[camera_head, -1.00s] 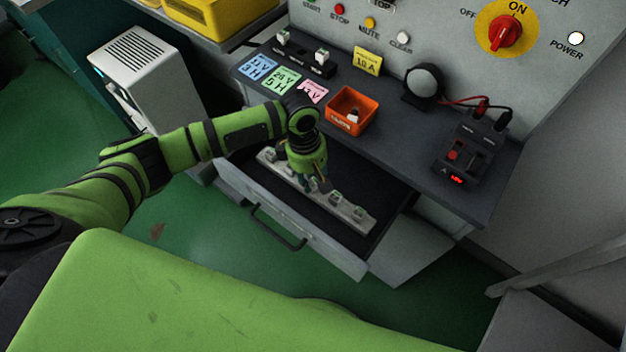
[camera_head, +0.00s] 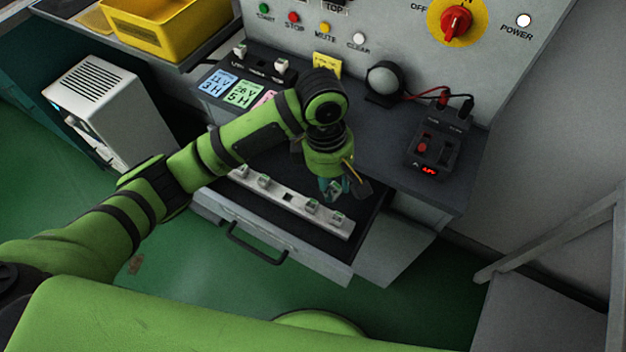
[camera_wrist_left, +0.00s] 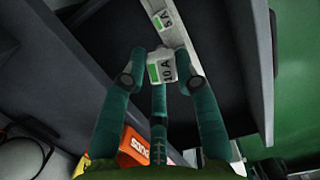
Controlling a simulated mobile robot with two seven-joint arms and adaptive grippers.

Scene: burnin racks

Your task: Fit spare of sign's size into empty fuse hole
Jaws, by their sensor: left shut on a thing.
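My left gripper (camera_head: 335,190) is shut on a small white fuse (camera_wrist_left: 161,68) with a green patch and a label that reads 10 A. It holds the fuse above the open drawer, beyond the fuse rail (camera_head: 325,222) in the head view. The pale rail carries several fuses and shows a dark empty hole (camera_head: 288,197) between them. In the wrist view, a rail fuse (camera_wrist_left: 163,20) has a label that seems to read 5 A. The yellow sign (camera_head: 327,63) is partly hidden behind my left arm. My right gripper is not in view.
The orange spare bin (camera_wrist_left: 134,147) shows in the wrist view; my arm hides it in the head view. A tester (camera_head: 436,145) with cables and a round lamp (camera_head: 384,82) stand on the bench. The open drawer (camera_head: 290,262) juts out in front.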

